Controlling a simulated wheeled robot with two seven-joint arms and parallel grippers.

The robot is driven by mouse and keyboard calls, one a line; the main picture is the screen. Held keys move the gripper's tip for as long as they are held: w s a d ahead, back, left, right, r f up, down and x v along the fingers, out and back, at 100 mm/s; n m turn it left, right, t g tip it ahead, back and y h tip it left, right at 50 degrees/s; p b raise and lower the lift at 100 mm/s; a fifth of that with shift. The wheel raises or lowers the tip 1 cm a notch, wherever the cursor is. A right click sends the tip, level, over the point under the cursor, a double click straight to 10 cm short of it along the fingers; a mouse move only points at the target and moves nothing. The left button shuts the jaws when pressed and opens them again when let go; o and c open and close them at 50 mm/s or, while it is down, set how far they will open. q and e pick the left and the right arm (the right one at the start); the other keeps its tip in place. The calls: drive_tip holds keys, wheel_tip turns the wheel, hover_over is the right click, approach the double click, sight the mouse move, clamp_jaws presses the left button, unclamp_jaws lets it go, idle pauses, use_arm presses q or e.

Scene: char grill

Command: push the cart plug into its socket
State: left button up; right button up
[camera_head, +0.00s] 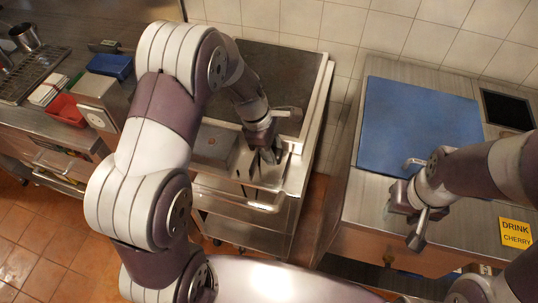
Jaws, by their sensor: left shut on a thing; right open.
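The metal cart (325,85) stands in the middle, with a dark top and a lower shelf. My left gripper (268,156) points down at the cart's front part, beside a grey box-like part (213,143). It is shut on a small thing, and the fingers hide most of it. I cannot clearly make out the plug or its socket, nor whether they touch. My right gripper (416,203) is open over the front edge of the right counter, with its fingers wide apart and nothing between them.
The right counter (360,205) carries a blue board (420,122), a black panel (508,110) and a yellow "DRINK CHERRY" sign (515,232). The left counter (25,118) holds a red tray (67,110) and a blue container (110,66). A narrow gap separates cart and right counter.

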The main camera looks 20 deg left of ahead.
use_arm(q)
drive_tip(key=s+d+r, duration=0.4)
drive_tip(key=d+r, duration=0.2)
drive_tip(key=d, duration=0.3)
drive_tip(key=shift+s+d+r, duration=0.15)
drive_tip(key=shift+s+d, duration=0.2)
